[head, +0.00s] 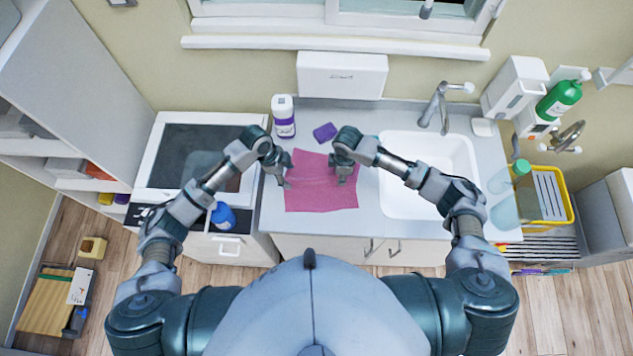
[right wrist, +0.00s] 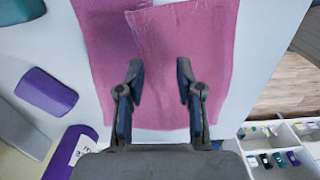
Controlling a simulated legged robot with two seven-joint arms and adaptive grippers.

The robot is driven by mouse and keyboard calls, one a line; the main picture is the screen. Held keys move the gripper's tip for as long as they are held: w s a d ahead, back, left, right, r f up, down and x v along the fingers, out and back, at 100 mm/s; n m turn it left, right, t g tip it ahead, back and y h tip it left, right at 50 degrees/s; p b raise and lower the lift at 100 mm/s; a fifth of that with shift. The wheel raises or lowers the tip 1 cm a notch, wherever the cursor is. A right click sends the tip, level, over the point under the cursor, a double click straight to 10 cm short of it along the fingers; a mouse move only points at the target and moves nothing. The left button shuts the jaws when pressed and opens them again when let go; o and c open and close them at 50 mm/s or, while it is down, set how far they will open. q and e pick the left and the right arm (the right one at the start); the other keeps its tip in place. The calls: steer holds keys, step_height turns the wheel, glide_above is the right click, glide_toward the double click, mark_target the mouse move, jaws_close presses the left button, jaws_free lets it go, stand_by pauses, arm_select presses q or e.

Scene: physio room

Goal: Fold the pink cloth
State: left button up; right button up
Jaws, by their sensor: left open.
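The pink cloth (head: 318,198) lies on the counter left of the sink. It also shows in the right wrist view (right wrist: 185,45), where an edge runs through it as if one layer lies over another. A faint crease crosses it in the head view. My left gripper (head: 284,182) is open at the cloth's left edge. My right gripper (head: 343,180) is over the cloth's right side. In the right wrist view its fingers (right wrist: 160,75) stand apart above the cloth, with nothing gripped between them.
A white bottle with a purple label (head: 284,118) and a purple sponge (head: 325,132) stand behind the cloth. The sink (head: 432,205) is to the right. A stove-like unit (head: 160,185) and a blue bottle (head: 223,216) are to the left. The counter's front edge is close to the cloth.

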arm_select(q)
steer(key=shift+a, duration=0.1)
arm_select(e)
steer(key=shift+o, duration=1.4)
steer(key=shift+a, duration=0.1)
steer(key=o, duration=0.3)
arm_select(q)
steer(key=shift+d, duration=0.25)
arm_select(e)
steer(key=shift+d, duration=0.3)
arm_select(q)
steer(key=shift+d, duration=0.25)
arm_select(e)
steer(key=o, duration=0.6)
steer(key=shift+d, duration=0.2)
steer(key=shift+o, duration=0.2)
arm_select(q)
steer(key=shift+a, duration=0.25)
arm_select(e)
steer(key=shift+a, duration=0.25)
